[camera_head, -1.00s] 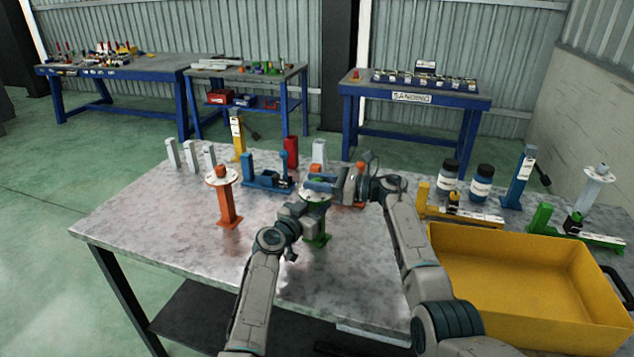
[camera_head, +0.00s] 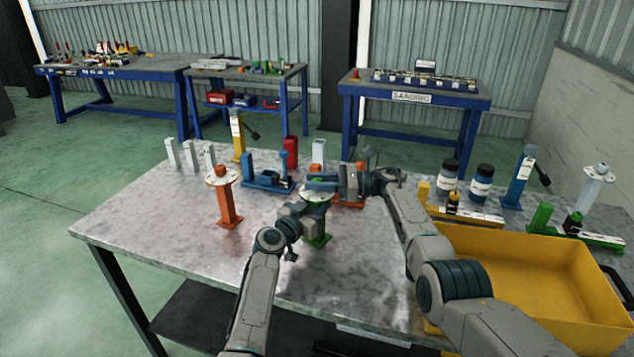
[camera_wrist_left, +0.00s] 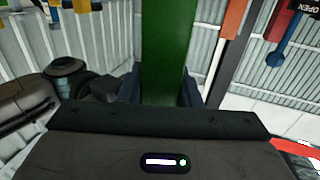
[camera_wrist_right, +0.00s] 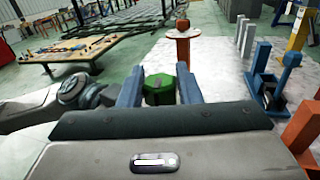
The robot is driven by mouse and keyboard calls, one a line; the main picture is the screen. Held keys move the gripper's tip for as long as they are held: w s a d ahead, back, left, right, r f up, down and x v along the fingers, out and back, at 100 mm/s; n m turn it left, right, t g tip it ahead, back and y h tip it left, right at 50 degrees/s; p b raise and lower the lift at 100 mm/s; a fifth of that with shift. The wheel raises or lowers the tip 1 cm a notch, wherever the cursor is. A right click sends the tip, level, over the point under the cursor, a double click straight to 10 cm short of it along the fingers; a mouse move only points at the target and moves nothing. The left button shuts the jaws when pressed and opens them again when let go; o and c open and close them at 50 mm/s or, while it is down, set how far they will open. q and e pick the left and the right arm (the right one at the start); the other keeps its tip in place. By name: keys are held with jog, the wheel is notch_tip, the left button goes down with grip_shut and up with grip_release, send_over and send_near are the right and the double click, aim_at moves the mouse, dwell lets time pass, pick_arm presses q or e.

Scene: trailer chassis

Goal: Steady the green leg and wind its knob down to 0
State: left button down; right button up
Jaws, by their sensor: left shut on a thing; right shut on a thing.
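The green leg (camera_head: 318,240) stands upright on the grey table, mostly hidden behind my left arm. Its pale disc (camera_head: 327,198) shows near the top. My left gripper (camera_head: 316,212) is shut on the leg's post below the disc. In the left wrist view the green post (camera_wrist_left: 168,50) runs between the fingers. My right gripper (camera_head: 318,185) reaches in from the right, above the disc. In the right wrist view its blue fingers are shut on the green knob (camera_wrist_right: 158,89). The scale reading cannot be made out.
An orange leg (camera_head: 229,205) with a white disc stands to the left. Blue (camera_head: 265,178) and orange-red parts stand close behind. A yellow bin (camera_head: 530,280) fills the right front, under my right arm. The table's left front is clear.

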jog(key=o, duration=1)
jog(key=shift+c, duration=0.2)
jog(key=d, duration=1.2)
jog(key=shift+s, duration=0.4)
jog(key=shift+d, duration=0.1)
